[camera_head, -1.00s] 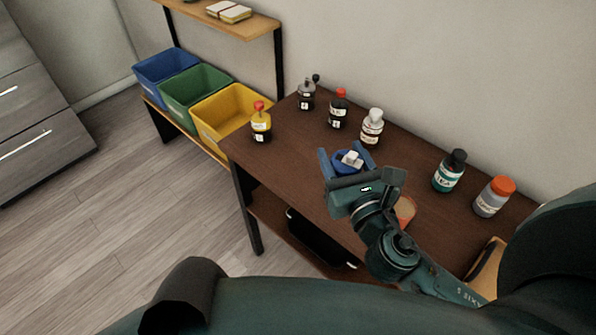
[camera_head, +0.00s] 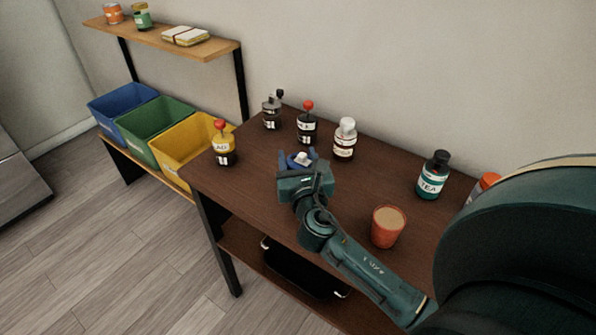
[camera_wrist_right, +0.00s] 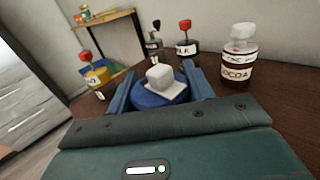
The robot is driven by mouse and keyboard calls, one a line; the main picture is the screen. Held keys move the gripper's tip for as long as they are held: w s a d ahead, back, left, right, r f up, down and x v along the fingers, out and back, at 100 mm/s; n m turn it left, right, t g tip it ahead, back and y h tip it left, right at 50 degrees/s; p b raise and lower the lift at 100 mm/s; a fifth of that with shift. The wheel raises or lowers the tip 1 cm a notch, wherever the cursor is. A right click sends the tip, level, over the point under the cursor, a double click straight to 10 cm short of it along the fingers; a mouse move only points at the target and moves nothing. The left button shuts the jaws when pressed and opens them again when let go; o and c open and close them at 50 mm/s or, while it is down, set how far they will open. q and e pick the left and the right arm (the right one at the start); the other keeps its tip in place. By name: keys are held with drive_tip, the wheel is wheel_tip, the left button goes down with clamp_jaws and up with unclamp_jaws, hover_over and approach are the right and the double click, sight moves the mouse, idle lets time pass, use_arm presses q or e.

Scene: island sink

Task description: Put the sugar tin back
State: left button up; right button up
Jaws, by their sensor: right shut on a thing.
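The sugar tin (camera_wrist_right: 152,102) is a round blue tin with a white cube on its lid. My right gripper (camera_wrist_right: 158,86) is shut on it, with a blue finger on each side. In the head view, the tin (camera_head: 301,160) shows only in part between the fingers of my right gripper (camera_head: 298,158), over the dark wooden table (camera_head: 385,180). It is in front of the row of labelled bottles. I cannot tell whether the tin's base touches the table. My left gripper is not in view.
At the table's back stand a grey bottle (camera_head: 271,112), a red-topped bottle (camera_head: 307,124) and a cocoa bottle (camera_head: 344,141). A tea bottle (camera_head: 433,176) and an orange cup (camera_head: 388,228) stand to the right.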

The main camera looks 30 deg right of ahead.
wheel_tip(320, 180, down, 3)
drive_tip(key=shift+r+b, duration=0.2)
drive_tip(key=shift+b, duration=0.15)
drive_tip(key=shift+f, duration=0.1)
drive_tip(key=o, duration=1)
drive_tip(key=shift+r, duration=0.25)
drive_tip(key=b+v, duration=0.1)
drive_tip(key=v, duration=1)
drive_tip(key=shift+s+a+f, duration=0.1)
drive_tip(key=shift+s+f, duration=0.05)
drive_tip(key=shift+f, duration=0.05)
drive_tip(key=shift+s+a+r, duration=0.1)
drive_tip(key=shift+s, duration=0.2)
